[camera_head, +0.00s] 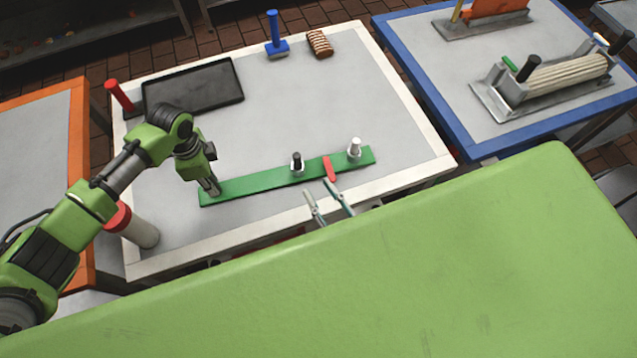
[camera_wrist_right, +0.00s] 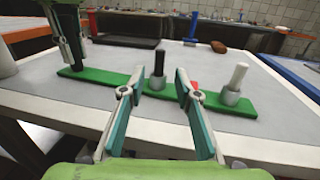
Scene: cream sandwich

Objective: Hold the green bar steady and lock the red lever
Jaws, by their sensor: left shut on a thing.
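The long green bar (camera_head: 250,182) lies across the front of the white-edged table; it also shows in the right wrist view (camera_wrist_right: 110,78). A black-topped post (camera_head: 297,162) and a white-topped post (camera_head: 354,147) stand upright on it. The short red lever (camera_head: 330,169) lies crosswise between them, partly hidden behind a finger in the right wrist view (camera_wrist_right: 195,86).
A black tray (camera_head: 193,87), a red-handled tool (camera_head: 118,94), a blue tool (camera_head: 276,38) and a striped brown roll (camera_head: 320,43) are at the back. A red-topped cylinder (camera_head: 138,228) stands front left. A blue-edged table (camera_head: 455,135) is at right. The table's middle is clear.

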